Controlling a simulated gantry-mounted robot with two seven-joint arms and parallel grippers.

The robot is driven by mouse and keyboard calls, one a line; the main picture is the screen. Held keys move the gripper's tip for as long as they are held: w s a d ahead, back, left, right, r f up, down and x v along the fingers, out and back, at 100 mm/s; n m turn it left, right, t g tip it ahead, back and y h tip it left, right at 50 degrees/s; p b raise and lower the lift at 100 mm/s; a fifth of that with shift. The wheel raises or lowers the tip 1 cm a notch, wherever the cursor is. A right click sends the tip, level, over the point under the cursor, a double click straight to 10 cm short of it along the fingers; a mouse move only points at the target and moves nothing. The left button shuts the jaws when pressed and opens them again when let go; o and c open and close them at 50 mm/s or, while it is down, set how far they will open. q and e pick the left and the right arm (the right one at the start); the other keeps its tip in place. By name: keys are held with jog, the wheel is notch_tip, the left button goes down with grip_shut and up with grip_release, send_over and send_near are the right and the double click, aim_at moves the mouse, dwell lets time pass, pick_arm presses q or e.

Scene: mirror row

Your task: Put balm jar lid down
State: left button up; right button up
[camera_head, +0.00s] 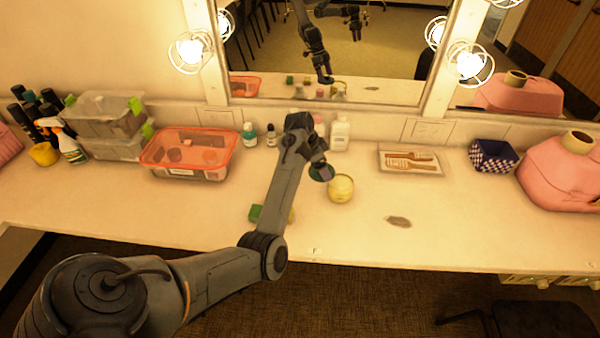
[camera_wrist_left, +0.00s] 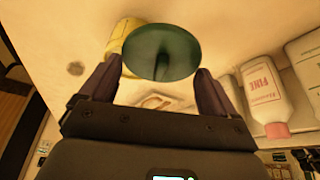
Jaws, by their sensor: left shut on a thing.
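The balm jar (camera_head: 341,188) is pale yellow and stands on the counter without a lid on it. The dark green round lid (camera_head: 317,174) is held by my left gripper (camera_head: 323,168), just left of the jar and apart from it in the picture. In the left wrist view the lid (camera_wrist_left: 161,52) is a teal disc at the fingertips of my left gripper (camera_wrist_left: 157,78), partly covering the yellow jar (camera_wrist_left: 119,37) behind it. The lid's height above the counter is hard to tell. My right gripper does not show directly.
White bottles (camera_head: 340,133) stand behind the gripper by the mirror. The counter's front right (camera_head: 450,220) is mostly clear.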

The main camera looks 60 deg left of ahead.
pick_arm(q)
jog(key=a+f, duration=0.1)
jog(key=a, duration=0.1)
jog(key=s+a+f, duration=0.1)
jog(key=a+f, duration=0.1)
jog(key=s+a+f, duration=0.1)
jog(key=a, duration=0.2)
jog(key=shift+s+f, duration=0.15)
jog(key=shift+f, duration=2.05)
jog(key=shift+f, duration=0.1)
jog(key=o, duration=0.7)
